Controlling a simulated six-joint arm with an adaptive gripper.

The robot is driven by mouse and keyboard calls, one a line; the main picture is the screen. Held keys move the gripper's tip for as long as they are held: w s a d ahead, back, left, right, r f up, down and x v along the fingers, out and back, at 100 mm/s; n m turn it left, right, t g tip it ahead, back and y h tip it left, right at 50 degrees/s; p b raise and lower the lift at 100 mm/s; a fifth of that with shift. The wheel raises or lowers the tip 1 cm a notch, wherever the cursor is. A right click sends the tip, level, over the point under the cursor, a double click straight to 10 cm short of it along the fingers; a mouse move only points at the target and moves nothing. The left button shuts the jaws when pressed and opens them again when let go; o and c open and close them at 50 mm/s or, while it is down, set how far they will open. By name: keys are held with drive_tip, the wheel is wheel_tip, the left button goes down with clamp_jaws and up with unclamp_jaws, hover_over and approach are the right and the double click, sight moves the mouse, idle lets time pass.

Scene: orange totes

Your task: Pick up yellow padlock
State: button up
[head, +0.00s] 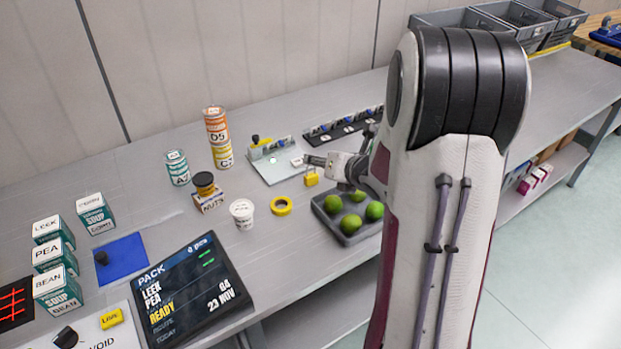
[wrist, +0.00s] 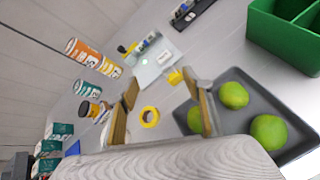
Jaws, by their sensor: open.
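The yellow padlock (head: 311,178) stands on the grey bench, between the light board and the tray of green fruit. In the wrist view the padlock (wrist: 174,77) shows beyond my fingertips, close to the right finger. My gripper (head: 318,163) is low over the bench beside the padlock in the head view; my arm hides part of it. In the wrist view my gripper (wrist: 166,91) has its two fingers wide apart with nothing held between them. I cannot tell the exact gap to the padlock.
A yellow tape ring (head: 281,206) and white tub (head: 242,213) lie nearby. A grey tray (head: 347,237) of green fruit is close on the right. A light board (head: 272,170) stands behind. A green bin (wrist: 283,40) shows in the wrist view.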

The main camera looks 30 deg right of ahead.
sight(310, 174)
drive_tip(key=f+n+y, duration=0.1)
drive_tip(key=f+n, duration=0.1)
drive_tip(key=d+f+n+t, duration=0.1)
drive_tip(key=f+n, duration=0.2)
drive_tip(key=shift+d+y, duration=0.15)
drive_tip(key=shift+y, duration=0.25)
drive_tip(key=shift+s+f+n+t+y, duration=0.15)
drive_tip(key=shift+f+n+t+y, duration=0.15)
drive_tip(key=shift+f+n, duration=0.3)
drive_tip(key=shift+s+f+n+t+y, duration=0.2)
drive_tip(key=shift+f+n+y, duration=0.15)
drive_tip(key=shift+n, duration=0.45)
drive_tip(key=shift+w+f, duration=0.1)
drive_tip(key=shift+w, duration=0.05)
drive_tip(key=shift+x, duration=1.25)
drive_tip(key=shift+d, duration=0.1)
drive_tip(key=shift+d+x, duration=0.15)
drive_tip(key=shift+x, duration=1.15)
drive_tip(key=shift+d+x, duration=0.2)
drive_tip(key=shift+x, duration=1.05)
